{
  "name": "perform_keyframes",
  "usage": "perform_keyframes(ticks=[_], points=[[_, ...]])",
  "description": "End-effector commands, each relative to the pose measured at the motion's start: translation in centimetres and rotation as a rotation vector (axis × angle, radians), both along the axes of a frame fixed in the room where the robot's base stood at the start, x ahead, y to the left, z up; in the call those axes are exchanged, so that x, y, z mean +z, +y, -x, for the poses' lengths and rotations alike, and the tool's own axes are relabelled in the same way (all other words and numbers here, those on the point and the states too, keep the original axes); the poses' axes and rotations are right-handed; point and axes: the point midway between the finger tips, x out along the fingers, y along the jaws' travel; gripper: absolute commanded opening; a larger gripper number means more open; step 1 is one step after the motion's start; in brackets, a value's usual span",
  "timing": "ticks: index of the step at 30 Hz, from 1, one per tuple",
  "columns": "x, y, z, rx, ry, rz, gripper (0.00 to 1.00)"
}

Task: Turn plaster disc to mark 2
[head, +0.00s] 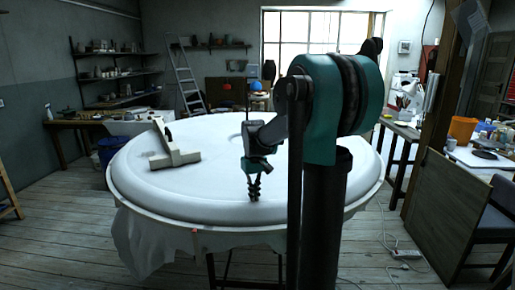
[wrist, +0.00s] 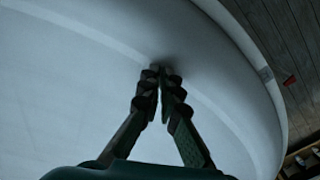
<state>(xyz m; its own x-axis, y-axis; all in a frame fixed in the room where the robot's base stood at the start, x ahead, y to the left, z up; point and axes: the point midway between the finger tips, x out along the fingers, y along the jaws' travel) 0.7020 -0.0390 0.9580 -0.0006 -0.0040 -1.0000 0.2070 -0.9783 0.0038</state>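The plaster disc (head: 215,185) is large, round and white, lying flat on a stand in the middle of the room. Its raised rim also fills much of the wrist view (wrist: 225,75). My gripper (head: 254,198) points down at the near part of the disc. In the wrist view its two fingers (wrist: 161,72) converge with their tips together, holding nothing visible. I cannot tell whether the tips touch the plaster. A small pale patch (wrist: 265,74) sits on the disc's outer edge, and a small red pointer (wrist: 289,81) shows just outside it. No number is readable.
A pale wooden piece (head: 176,158) lies across the disc's left side. White cloth (head: 140,242) hangs below the rim. A side table (head: 401,130) stands at right, with a leaning board (head: 445,205) nearer. A stepladder (head: 186,80) stands behind. Floorboards in front are mostly clear.

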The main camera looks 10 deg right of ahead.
Motion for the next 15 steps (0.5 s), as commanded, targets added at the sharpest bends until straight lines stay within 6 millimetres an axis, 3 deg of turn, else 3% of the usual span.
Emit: perform_keyframes(ticks=[15], points=[[-0.1, -3.1, 0.5, -0.001, -0.002, -0.004, 0.0]])
